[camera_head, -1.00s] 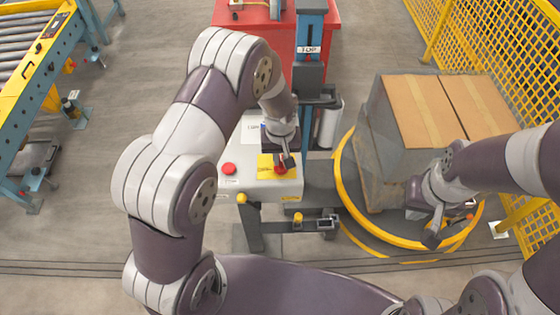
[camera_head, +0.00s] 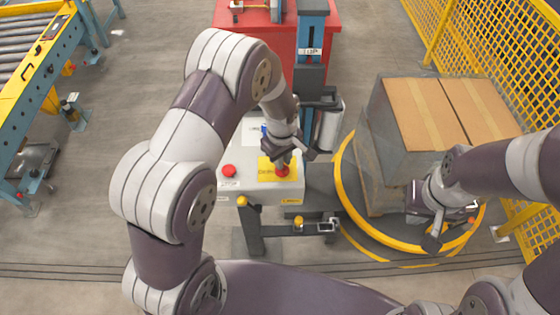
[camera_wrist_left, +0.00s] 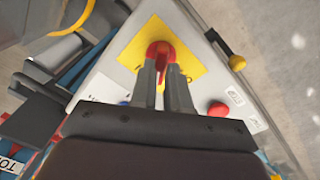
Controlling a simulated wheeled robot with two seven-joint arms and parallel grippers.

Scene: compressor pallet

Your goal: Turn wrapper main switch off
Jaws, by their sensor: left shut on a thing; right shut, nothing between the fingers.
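The main switch, a red rotary knob (camera_head: 282,171) on a yellow plate (camera_head: 266,168), sits on the sloped grey-white control panel (camera_head: 233,184) of the wrapper. My left gripper (camera_head: 284,163) is at the knob. In the left wrist view, the gripper fingers (camera_wrist_left: 163,88) stand on either side of the red handle (camera_wrist_left: 160,52) and are shut on it; the fingers cover part of it. My right gripper (camera_head: 432,242) is shut and empty, low beside the wrapped load at the right.
A separate red push button (camera_head: 229,171) is left of the switch, also in the left wrist view (camera_wrist_left: 218,109). The wrapped boxes (camera_head: 409,110) stand on the yellow-rimmed turntable (camera_head: 342,180). A yellow mesh fence (camera_head: 470,45) is at the right, a roller conveyor (camera_head: 45,75) at the left.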

